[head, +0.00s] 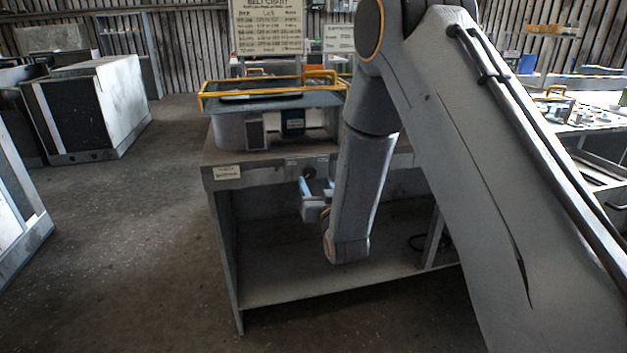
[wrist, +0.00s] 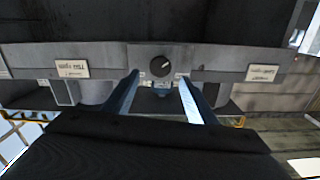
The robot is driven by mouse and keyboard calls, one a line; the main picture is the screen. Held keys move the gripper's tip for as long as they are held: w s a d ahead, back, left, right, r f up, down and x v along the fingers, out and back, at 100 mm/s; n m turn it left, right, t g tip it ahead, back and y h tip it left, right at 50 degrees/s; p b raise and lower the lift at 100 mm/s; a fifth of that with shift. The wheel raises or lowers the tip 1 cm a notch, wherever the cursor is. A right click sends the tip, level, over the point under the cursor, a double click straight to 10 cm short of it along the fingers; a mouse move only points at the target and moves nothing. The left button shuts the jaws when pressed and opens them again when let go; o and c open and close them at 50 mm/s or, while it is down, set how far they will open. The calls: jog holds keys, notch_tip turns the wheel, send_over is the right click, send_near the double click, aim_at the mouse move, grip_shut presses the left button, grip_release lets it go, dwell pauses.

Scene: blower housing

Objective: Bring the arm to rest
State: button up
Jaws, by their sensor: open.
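My arm reaches in from the right in the head view and bends down in front of the workbench (head: 270,175). My gripper (head: 305,188) is at the bench's front edge, partly hidden behind my own arm link. In the wrist view, my gripper (wrist: 160,82) shows two blue fingers standing apart with nothing between them. A round black knob (wrist: 160,66) on the bench's front panel lies just beyond the fingertips. I cannot tell whether the fingers touch the panel. The knob (head: 309,172) also shows small in the head view.
A grey blower housing (head: 280,130) with a yellow-railed top (head: 262,93) stands on the bench. The bench's lower shelf (head: 310,275) is mostly bare. A white-topped cabinet (head: 100,105) stands at the left. The floor (head: 130,230) left of the bench is clear.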

jog(key=shift+v, duration=0.8)
jog(key=s+d+m+g+h+p, duration=0.1)
jog(key=s+d+g+h+p, duration=0.25)
jog(key=s+d+g, duration=0.8)
jog(key=s+d+r+g, duration=0.1)
jog(key=s+d+g, duration=0.1)
jog(key=s, duration=0.6)
jog(key=s+d+r+g+h+p, duration=0.1)
jog(key=s+d, duration=0.3)
jog(key=s, duration=0.5)
jog(key=s+d+r+g+p, duration=0.1)
jog(key=s+d+r+g, duration=0.1)
jog(key=s, duration=0.6)
jog(key=shift+s+d+r+m+g, duration=0.15)
jog(key=shift+s+d+m+g, duration=0.25)
jog(key=shift+d, duration=0.45)
jog(key=shift+w+h, duration=0.1)
jog(key=shift+h, duration=0.15)
